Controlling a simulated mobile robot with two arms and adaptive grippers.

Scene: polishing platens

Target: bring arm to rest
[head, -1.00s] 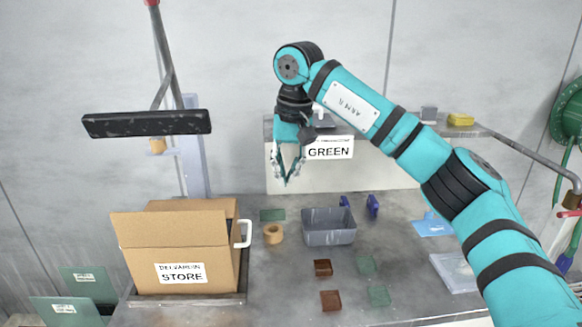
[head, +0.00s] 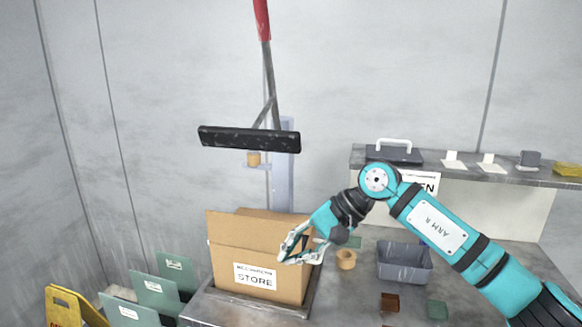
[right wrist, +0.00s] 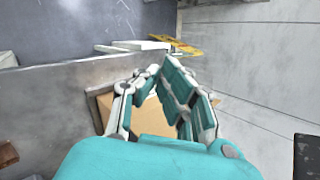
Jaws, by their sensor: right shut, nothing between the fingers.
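My right arm, marked ARM R, comes in from the right in the head view and reaches left over the bench. My right gripper (head: 290,252) is shut and empty, its fingers pointing left and down. In the head view it overlaps the right side of the cardboard box labelled STORE (head: 228,256). In the right wrist view the gripper (right wrist: 160,72) is in the foreground, with the cardboard box (right wrist: 146,112) behind its fingers. I cannot tell whether it touches the box. My left gripper is not in view.
A grey bin (head: 404,268), a tape roll (head: 346,260) and small brown and green tiles lie on the bench right of the box. Green panels (head: 154,290) and a yellow sign (head: 66,308) stand at lower left.

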